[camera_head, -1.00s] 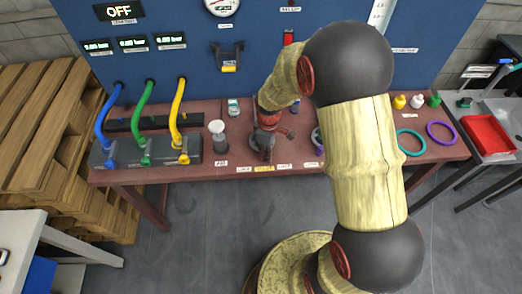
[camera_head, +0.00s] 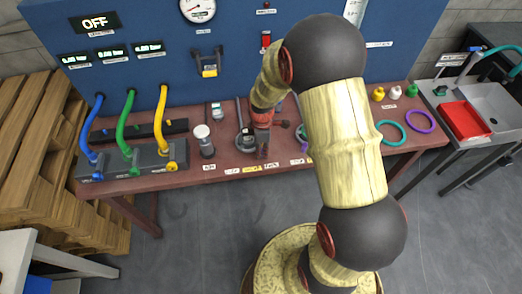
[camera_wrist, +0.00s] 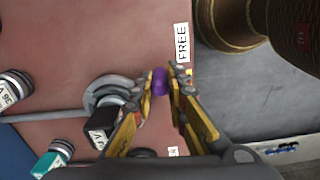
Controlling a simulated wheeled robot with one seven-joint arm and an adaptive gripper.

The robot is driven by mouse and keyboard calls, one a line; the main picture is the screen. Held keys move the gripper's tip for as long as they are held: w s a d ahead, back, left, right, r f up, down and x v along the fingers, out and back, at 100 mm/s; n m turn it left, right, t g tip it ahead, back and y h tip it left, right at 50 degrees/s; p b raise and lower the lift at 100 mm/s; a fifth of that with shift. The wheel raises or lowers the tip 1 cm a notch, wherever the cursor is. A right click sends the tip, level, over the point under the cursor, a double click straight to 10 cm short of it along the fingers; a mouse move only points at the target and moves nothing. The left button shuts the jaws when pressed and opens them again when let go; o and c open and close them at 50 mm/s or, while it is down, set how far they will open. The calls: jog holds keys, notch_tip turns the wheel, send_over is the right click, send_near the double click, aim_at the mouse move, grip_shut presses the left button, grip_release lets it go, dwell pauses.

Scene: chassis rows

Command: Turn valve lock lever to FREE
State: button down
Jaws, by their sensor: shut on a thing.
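The valve (camera_head: 245,138) sits on the red-brown bench, left of my gripper in the head view. In the wrist view its round grey body (camera_wrist: 103,92) shows left of my fingers, beside a dark block. My gripper (camera_wrist: 162,82) has its two yellow-and-grey fingers closed on a purple lever tip (camera_wrist: 160,81). The rest of the lever is hard to make out. A white FREE label (camera_wrist: 181,43) lies on the bench just above the fingertips in the wrist view. In the head view my gripper (camera_head: 262,148) is low over the bench; the lever is hidden there.
Blue, green and yellow hoses (camera_head: 130,128) run into grey blocks at the bench's left. A white-topped cylinder (camera_head: 203,140) stands left of the valve. Teal and purple rings (camera_head: 421,121) lie at the right. A sink with a red tray (camera_head: 465,119) is beyond. Floor in front is clear.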

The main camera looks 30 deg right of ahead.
jog(key=c, duration=1.7)
grip_release()
jog(key=shift+c, duration=0.2)
notch_tip(320, 180, up, 12)
